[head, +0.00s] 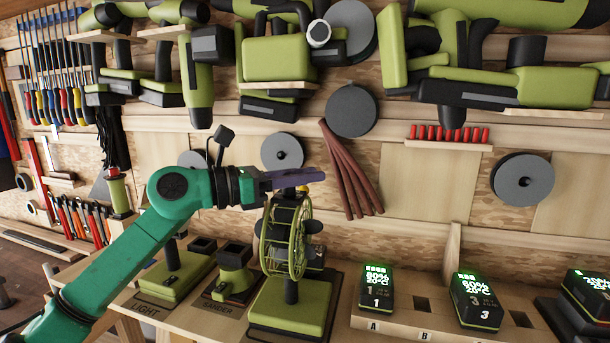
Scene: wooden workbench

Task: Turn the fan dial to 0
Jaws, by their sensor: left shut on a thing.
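The green desk fan (299,240) stands on its square base (290,308) at the middle of the bench, its round cage seen at a steep angle. My left gripper (305,177) reaches in from the left, its dark fingers level over the top of the cage. It is shut on a part at the top of the fan; I cannot tell which part. A small yellowish piece shows just below the fingertips. The dial and its numbers cannot be made out. My right gripper is not in view.
Left of the fan stand a sander (233,270) and a light base (174,273) on labelled boards. Right of it, a wooden rack (399,326) holds battery packs (376,288) with lit displays. Power tools (275,58) hang on the wall behind.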

